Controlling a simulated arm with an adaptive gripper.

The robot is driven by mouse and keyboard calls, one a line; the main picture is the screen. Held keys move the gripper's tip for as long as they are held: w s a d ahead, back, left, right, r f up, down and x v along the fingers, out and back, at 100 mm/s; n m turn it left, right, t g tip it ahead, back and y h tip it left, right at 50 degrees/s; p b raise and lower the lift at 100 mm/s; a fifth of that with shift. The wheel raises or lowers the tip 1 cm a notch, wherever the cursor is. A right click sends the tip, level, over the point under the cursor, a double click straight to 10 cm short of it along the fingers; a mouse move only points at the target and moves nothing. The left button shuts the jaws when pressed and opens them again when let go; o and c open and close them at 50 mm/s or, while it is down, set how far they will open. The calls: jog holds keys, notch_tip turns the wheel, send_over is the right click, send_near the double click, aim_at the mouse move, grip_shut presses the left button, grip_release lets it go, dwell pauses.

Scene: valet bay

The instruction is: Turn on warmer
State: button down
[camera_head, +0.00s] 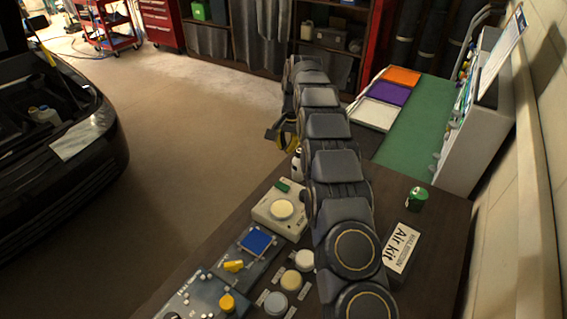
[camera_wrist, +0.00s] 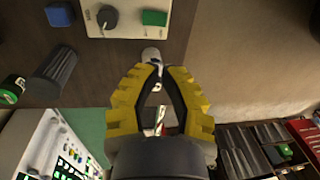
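The warmer appears to be the cream box (camera_head: 265,213) with a round pale plate (camera_head: 282,209) and a green switch (camera_head: 283,186), on the dark table left of my arm. In the wrist view a cream panel (camera_wrist: 128,30) at the top edge carries a dark round knob (camera_wrist: 107,17) and a green switch (camera_wrist: 154,17). I cannot tell whether it is on. My gripper (camera_wrist: 160,72) has yellow fingers with a gap between the tips and holds nothing. In the head view my gripper (camera_head: 285,136) is partly hidden by my arm, beyond the box.
A white bottle (camera_wrist: 152,55) stands between my fingertips and the panel, apparently beyond the fingers. A dark cylinder (camera_wrist: 53,75) and a green can (camera_head: 417,198) stand on the table.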

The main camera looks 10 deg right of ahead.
aim_at(280, 183)
jog(key=f, duration=0.8)
jog(key=w+a+f, duration=0.1)
jog(key=f, duration=0.4)
jog(key=shift+f, duration=0.25)
jog(key=shift+a, duration=0.1)
